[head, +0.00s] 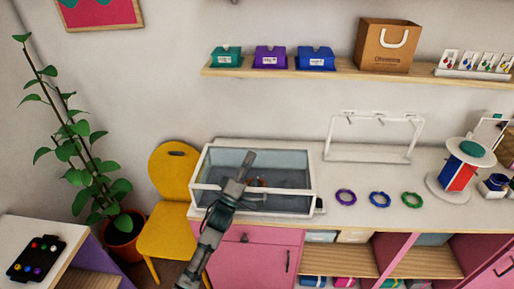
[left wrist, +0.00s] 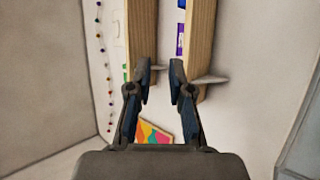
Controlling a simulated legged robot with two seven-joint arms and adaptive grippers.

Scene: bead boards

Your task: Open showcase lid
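The showcase (head: 303,199) is a glass box with a white frame, standing at the left end of the white counter. Its glass top looks closed, though my arm covers part of it. A small brownish thing inside it is partly hidden. My left gripper (head: 247,160) is in front of and over the showcase in the head view, pointing up and back. I cannot tell whether it touches the frame. In the left wrist view my left gripper (left wrist: 160,68) has its two fingers apart with nothing between them. My right gripper is in neither view.
Purple (head: 346,197), blue (head: 380,199) and green (head: 412,200) bead rings lie right of the showcase. A white rack (head: 372,153) stands behind them. A wall shelf (head: 340,71) holds boxes and a paper bag (head: 386,47). A yellow chair (head: 165,235) stands at left.

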